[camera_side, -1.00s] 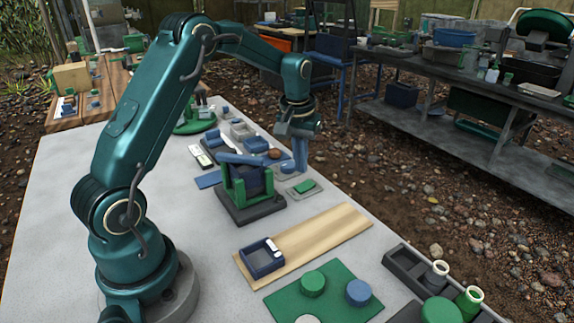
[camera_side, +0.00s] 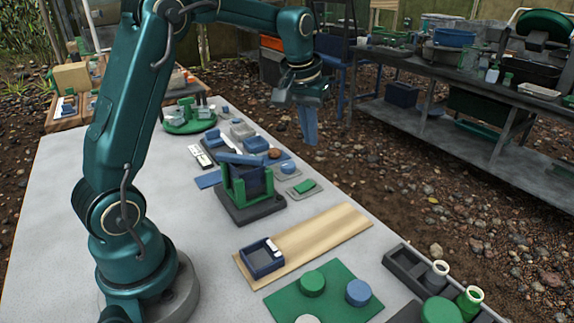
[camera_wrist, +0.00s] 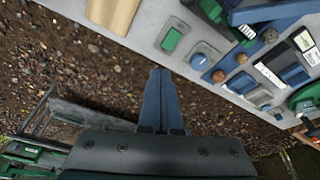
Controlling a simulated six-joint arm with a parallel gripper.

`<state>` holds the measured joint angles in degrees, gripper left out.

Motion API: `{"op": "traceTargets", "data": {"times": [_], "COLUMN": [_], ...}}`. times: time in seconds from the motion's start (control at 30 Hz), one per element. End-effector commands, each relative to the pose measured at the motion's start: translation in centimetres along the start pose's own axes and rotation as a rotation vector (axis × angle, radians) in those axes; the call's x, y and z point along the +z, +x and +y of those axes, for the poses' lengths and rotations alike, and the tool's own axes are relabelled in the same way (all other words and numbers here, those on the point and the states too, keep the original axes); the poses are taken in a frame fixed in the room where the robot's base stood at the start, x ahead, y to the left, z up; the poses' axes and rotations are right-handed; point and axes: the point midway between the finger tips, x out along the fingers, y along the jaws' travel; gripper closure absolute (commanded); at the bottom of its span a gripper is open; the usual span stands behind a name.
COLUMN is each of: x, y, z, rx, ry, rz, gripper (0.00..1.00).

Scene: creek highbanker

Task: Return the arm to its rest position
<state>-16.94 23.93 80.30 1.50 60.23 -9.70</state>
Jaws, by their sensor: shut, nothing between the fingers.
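My gripper (camera_side: 308,126) is raised above the far right edge of the grey table (camera_side: 110,215), with its blue fingers together and nothing between them. In the wrist view the fingers of my gripper (camera_wrist: 161,90) are closed side by side, over the gravel beyond the table edge. The gripper is apart from everything on the table. My arm is bent up and reaches over the table from its base at the front left.
A green and blue stand (camera_side: 248,188) sits mid-table. A wooden board (camera_side: 325,233) bears a blue tray (camera_side: 262,258). A green mat (camera_side: 325,295) with round lids and a dark rack (camera_side: 405,268) are nearer. A workbench (camera_side: 455,120) stands back right; the space around my gripper is clear.

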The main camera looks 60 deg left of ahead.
Motion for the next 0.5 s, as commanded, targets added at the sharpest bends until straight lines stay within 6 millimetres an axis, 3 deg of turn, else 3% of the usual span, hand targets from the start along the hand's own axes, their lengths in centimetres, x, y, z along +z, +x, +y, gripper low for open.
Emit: {"op": "traceTargets", "data": {"times": [0.03, 0.2, 0.5], "x": [0.6, 3.9, 11.8], "y": [-2.0, -6.5, -10.8], "z": [0.8, 2.4, 3.1], "rx": [0.014, 0.052, 0.118], "ry": [0.025, 0.105, 0.25], "rz": [0.035, 0.113, 0.215], "gripper": [1.0, 1.0, 1.0]}}
